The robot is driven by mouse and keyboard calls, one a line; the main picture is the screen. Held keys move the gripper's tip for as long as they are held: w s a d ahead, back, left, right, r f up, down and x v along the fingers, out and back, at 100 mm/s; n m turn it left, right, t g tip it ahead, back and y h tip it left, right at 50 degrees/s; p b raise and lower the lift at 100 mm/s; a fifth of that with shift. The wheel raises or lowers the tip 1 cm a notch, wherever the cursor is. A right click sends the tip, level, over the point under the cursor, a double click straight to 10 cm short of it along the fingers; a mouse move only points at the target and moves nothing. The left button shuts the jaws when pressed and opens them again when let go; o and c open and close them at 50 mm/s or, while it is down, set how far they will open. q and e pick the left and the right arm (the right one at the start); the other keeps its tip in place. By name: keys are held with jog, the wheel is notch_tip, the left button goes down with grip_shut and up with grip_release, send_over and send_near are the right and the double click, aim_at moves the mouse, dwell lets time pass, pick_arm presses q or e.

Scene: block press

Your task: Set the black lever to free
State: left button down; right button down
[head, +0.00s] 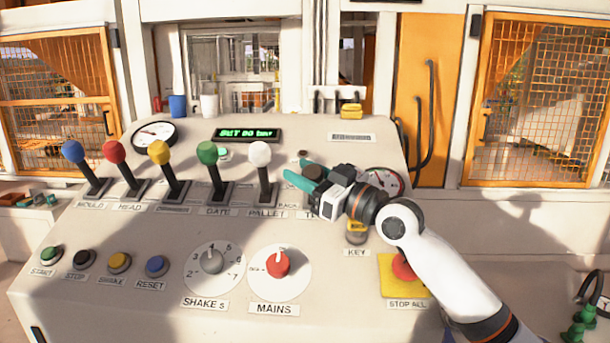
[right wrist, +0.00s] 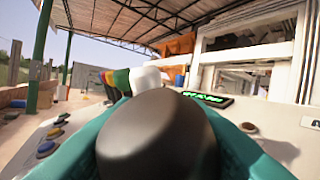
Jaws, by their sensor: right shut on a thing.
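The black lever's round knob (head: 313,172) stands at the right end of the lever row on the sloped console. My right gripper (head: 305,179), with teal fingers, is shut on this knob. In the right wrist view the black knob (right wrist: 155,135) fills the lower middle, with a teal finger on each side. The lever's shaft and slot are mostly hidden behind the gripper, and its label is partly covered. My left gripper is not in view.
The white lever (head: 262,160) stands just left of my gripper, then the green (head: 207,153), yellow (head: 159,152), red (head: 115,152) and blue (head: 73,151) levers. A gauge (head: 387,182) is behind my wrist. A key switch (head: 356,232) and red stop button (head: 404,267) lie near my forearm.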

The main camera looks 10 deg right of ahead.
jog(key=shift+s+a+f, duration=0.1)
jog(key=shift+s+a, duration=0.05)
dwell(0.3)
jog(key=c, duration=1.2)
grip_release()
jog(key=o, duration=0.3)
jog(key=shift+s, duration=0.15)
